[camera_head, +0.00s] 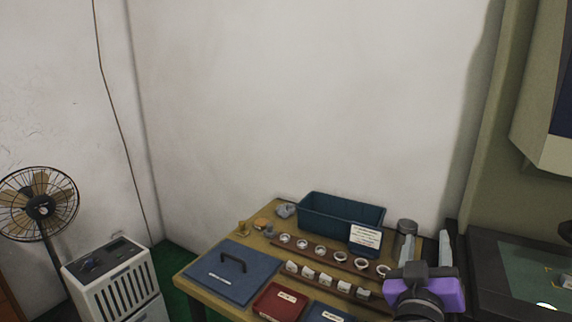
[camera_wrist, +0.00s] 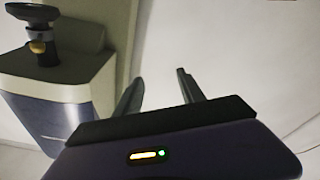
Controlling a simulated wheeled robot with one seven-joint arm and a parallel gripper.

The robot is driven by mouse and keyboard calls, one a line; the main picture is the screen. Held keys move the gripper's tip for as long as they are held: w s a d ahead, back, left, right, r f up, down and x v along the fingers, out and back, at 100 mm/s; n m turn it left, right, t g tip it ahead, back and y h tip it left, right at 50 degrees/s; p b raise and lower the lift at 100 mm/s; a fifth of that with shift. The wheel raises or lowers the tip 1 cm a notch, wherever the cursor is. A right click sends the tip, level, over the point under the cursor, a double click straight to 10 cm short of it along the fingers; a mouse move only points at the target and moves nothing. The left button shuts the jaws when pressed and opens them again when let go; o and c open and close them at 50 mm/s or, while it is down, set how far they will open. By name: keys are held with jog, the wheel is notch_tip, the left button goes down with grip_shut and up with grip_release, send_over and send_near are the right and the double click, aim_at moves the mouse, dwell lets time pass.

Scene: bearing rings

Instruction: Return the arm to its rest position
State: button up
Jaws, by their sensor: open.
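My gripper (camera_head: 425,252) is at the lower right of the head view, pointing up, with its two grey fingers apart and nothing between them. My purple wrist shows just below the fingers. In the wrist view my gripper (camera_wrist: 160,90) is also open and empty, with the white wall behind it. The gripper appears in front of the right end of the wooden table (camera_head: 212,300) and hides part of that end.
The table holds a blue bin (camera_head: 320,212), rows of bearing rings (camera_head: 320,250), a blue lid with a handle (camera_head: 225,275), and a red tray (camera_head: 280,302). A machine (camera_head: 545,130) stands at right. A fan (camera_head: 40,208) and a white unit (camera_head: 115,280) stand left.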

jog(key=s+a+f+n+t+y, duration=0.1)
jog(key=s+a+f+n+y, duration=0.1)
jog(key=s+a+f+y, duration=0.35)
jog(key=s+a+f+n+t+y, duration=0.1)
jog(key=s+a+f+n+y, duration=0.15)
jog(key=s+f, duration=0.6)
jog(key=s+d+f+m+g, duration=0.1)
jog(key=s+f+m+g, duration=0.1)
jog(key=s, duration=1.2)
jog(key=s+d+f+m+g+y+p, duration=0.1)
jog(key=s+f+m+g, duration=0.1)
jog(key=s, duration=1.3)
jog(key=shift+s+f+g, duration=0.2)
jog(key=shift+s+g, duration=0.05)
jog(key=shift+g, duration=0.05)
jog(key=shift+m, duration=0.25)
jog(key=shift+c, duration=0.3)
